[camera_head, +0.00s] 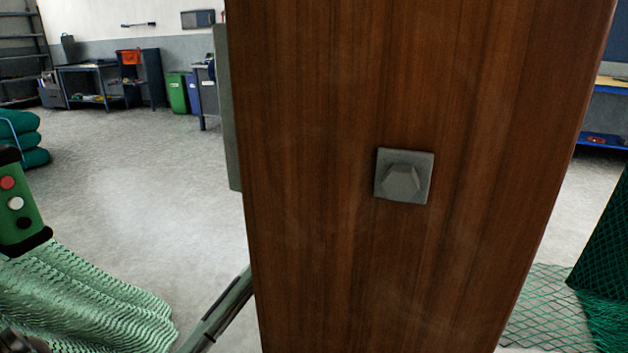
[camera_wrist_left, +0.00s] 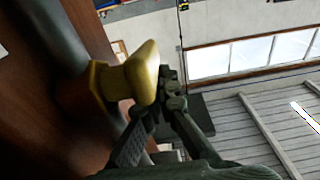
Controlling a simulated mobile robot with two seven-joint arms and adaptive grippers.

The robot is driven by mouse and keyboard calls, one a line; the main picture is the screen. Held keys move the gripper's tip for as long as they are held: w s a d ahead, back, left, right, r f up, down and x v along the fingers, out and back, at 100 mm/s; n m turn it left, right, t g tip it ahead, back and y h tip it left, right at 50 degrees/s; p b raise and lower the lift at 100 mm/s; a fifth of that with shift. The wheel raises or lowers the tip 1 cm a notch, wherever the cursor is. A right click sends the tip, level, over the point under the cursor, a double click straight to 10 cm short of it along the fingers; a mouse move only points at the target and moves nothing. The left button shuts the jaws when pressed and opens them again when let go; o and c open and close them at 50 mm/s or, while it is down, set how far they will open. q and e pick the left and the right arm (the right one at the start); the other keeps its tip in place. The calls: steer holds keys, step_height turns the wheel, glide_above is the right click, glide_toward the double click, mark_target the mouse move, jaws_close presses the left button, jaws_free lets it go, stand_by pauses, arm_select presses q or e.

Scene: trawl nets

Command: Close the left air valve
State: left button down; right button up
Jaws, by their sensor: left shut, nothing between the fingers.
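In the left wrist view a yellow brass valve (camera_wrist_left: 130,78) sits on a dark pipe (camera_wrist_left: 52,35) that runs along brown wood. Its wide yellow handle points toward my left gripper (camera_wrist_left: 172,88). The dark fingers of that gripper are shut with nothing between them. Their tips are right beside the handle's end; I cannot tell whether they touch it. In the head view the valve does not show, and neither gripper can be made out there.
A wide wooden post (camera_head: 320,180) with a grey bolt plate (camera_head: 404,176) fills the middle of the head view. A green button box (camera_head: 18,205) hangs at the left. Green netting (camera_head: 90,300) lies below it, and more net (camera_head: 550,305) at the right.

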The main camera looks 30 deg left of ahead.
arm_select(q)
steer(key=shift+w+f, duration=0.25)
arm_select(e)
steer(key=shift+s+r, duration=0.1)
steer(key=shift+r, duration=0.05)
stand_by(0.5)
arm_select(q)
steer(key=shift+a+r, duration=0.1)
step_height(320, 180, up, 4)
steer(key=p, duration=0.4)
steer(key=shift+r, duration=0.2)
steer(key=s+d+r, duration=0.1)
steer(key=s+d, duration=0.1)
steer(key=s, duration=0.7)
steer(key=shift+s+d+r, duration=0.15)
steer(key=shift+s+r, duration=0.1)
steer(key=shift+r, duration=0.15)
arm_select(e)
step_height(320, 180, down, 8)
steer(key=shift+s+f+y, duration=0.15)
steer(key=shift+f+y, duration=0.1)
steer(key=shift+y, duration=0.05)
steer(key=shift+d, duration=0.1)
